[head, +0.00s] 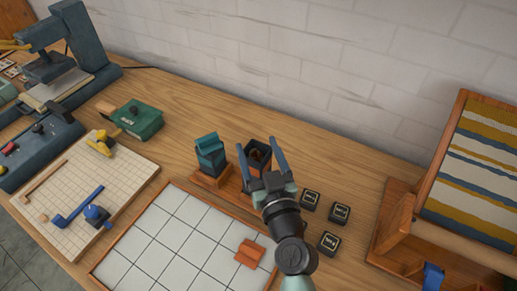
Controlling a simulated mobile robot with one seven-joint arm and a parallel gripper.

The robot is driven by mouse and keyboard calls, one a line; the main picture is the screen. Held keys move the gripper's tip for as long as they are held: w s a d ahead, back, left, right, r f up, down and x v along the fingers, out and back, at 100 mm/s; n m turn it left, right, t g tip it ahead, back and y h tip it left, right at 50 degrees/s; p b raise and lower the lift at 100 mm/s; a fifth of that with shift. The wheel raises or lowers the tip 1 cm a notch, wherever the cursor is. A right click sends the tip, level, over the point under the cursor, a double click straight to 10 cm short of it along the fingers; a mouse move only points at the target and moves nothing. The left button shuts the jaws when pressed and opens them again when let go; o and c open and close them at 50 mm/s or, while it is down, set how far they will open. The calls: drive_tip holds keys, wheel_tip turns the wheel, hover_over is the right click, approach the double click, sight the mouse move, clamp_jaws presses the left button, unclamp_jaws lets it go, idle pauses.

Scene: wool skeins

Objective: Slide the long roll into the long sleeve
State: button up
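My gripper (260,149) is in the middle of the head view. Its two blue fingers are spread wide and point away from me. A dark upright open-topped box (257,157) with an orange-brown inside shows between the fingers. I cannot tell whether the fingers touch it; its lower part is hidden by my gripper. Just left of it a teal and dark upright block (210,152) stands in an orange-brown base (211,181). I cannot tell which of these is the long roll or the long sleeve.
A white gridded board (165,238) bears a small orange piece (250,252). A cream gridded mat (128,178) holds yellow and blue tools. A green box (138,119) stands behind it. Several dark labelled blocks (340,212) lie right of my gripper. A wooden frame with striped cloth (474,165) stands far right.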

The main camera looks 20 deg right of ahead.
drive_tip(key=shift+s+f, duration=0.15)
drive_tip(key=shift+s, duration=0.35)
drive_tip(key=s+a+b, duration=0.1)
drive_tip(key=s+b, duration=0.3)
drive_tip(key=s, duration=0.7)
drive_tip(key=shift+s+a+b, duration=0.3)
drive_tip(key=shift+s+b, duration=0.1)
